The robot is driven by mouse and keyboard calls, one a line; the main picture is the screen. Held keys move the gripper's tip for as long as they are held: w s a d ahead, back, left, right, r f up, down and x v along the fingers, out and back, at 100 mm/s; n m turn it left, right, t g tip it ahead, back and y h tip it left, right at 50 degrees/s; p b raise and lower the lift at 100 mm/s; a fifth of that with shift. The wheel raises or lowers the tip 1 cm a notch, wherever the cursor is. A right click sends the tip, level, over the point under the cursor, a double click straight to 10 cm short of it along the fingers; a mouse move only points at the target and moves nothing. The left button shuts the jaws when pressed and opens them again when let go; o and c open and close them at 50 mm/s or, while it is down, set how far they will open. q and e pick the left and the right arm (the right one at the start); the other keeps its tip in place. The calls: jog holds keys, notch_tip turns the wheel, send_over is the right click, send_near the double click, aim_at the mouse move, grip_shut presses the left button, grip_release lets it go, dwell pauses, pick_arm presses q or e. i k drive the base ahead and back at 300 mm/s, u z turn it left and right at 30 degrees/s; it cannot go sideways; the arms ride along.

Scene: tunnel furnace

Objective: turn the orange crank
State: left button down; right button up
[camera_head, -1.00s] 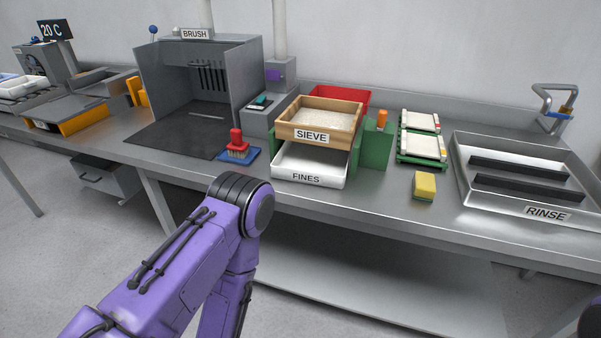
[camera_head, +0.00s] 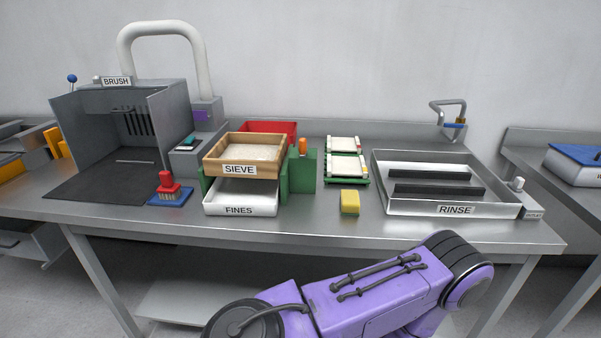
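The orange crank knob (camera_head: 303,147) stands upright on top of the green housing (camera_head: 303,172) at the right side of the sieve. The wooden sieve tray (camera_head: 240,170), filled with pale grains, sits above the white fines tray (camera_head: 240,204). A purple arm link of mine (camera_head: 375,297) crosses the lower middle of the view, in front of the bench and below its top. Neither gripper shows in the view, and nothing of mine touches the crank.
A yellow sponge (camera_head: 350,203) and a green rack with white slabs (camera_head: 347,181) lie right of the crank. The rinse basin (camera_head: 498,209) is farther right. A red bin (camera_head: 268,128) stands behind the sieve. A red-handled brush (camera_head: 168,184) lies left.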

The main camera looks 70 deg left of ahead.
aim_at(302, 148)
jog(key=z, duration=0.25)
jog(key=i, duration=1.65)
jog(key=u, duration=3.05)
